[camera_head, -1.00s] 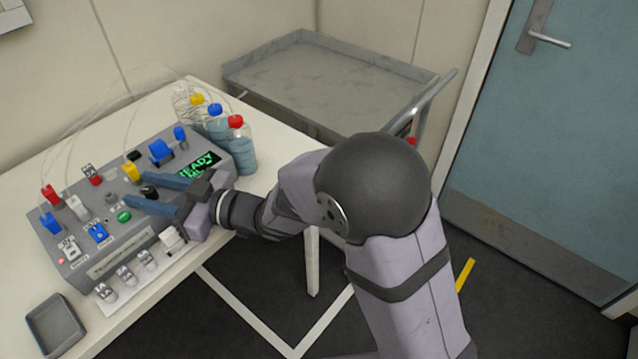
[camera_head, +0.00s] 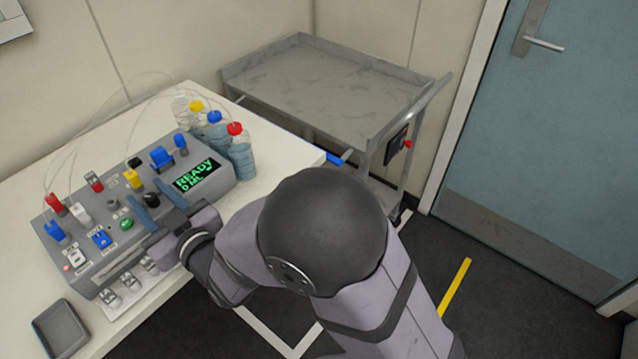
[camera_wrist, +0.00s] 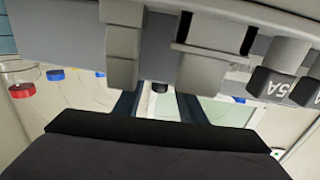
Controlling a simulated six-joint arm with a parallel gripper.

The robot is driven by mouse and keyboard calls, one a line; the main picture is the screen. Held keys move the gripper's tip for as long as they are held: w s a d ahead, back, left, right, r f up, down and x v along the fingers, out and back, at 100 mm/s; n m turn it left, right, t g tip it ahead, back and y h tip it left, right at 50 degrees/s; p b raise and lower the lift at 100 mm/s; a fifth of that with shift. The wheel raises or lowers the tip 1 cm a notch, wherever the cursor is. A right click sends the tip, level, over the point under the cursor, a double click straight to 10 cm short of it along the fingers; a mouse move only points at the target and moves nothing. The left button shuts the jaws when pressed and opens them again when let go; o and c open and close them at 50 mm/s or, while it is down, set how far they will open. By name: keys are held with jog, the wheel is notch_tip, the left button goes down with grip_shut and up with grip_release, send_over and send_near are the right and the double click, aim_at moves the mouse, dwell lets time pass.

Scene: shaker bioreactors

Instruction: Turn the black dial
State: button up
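The black dial (camera_head: 151,199) is a small round knob on the grey control box (camera_head: 215,180), left of the green-lettered display. My gripper (camera_head: 147,192) is open, with its two blue fingers reaching over the front of the box. In the head view the dial shows between the fingers. In the wrist view my gripper (camera_wrist: 157,106) has a finger on either side of a small black knob (camera_wrist: 160,87), with gaps on both sides. I cannot tell how far the fingertips are from the dial in depth.
A green button (camera_head: 127,224), a yellow switch (camera_head: 133,178) and a blue switch (camera_head: 162,158) are close to the dial. Capped bottles (camera_head: 240,155) stand behind the box. A small grey tray (camera_head: 60,330) lies at the front left. A metal cart (camera_head: 330,80) stands behind the table.

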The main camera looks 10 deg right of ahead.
jog(key=shift+a+r+m+t+h+p, duration=0.1)
jog(key=shift+m+t+h+p, duration=0.4)
jog(key=shift+h, duration=0.1)
jog(key=b+v, duration=0.1)
jog(key=v, duration=0.6)
jog(key=shift+s+d, duration=0.15)
jog(key=shift+d, duration=0.15)
jog(key=w+d+m+h+p, duration=0.1)
jog(key=w+d+p, duration=0.1)
jog(key=w+d+r+g+h+p, duration=0.1)
jog(key=w+d+p, duration=0.1)
jog(key=shift+w+r+m, duration=0.1)
jog(key=shift+m, duration=0.3)
jog(key=s+d+r+m+g+h+p, duration=0.1)
jog(key=s+d+g+h+p, duration=0.1)
jog(key=d+p, duration=0.5)
jog(key=s+d+r+m+g+h+p, duration=0.2)
jog(key=d+g+h+p, duration=0.3)
jog(key=d, duration=1.1)
jog(key=shift+d+m+g+p, duration=0.3)
jog(key=shift+g+p, duration=0.7)
jog(key=shift+p, duration=0.7)
jog(key=shift+w, duration=0.1)
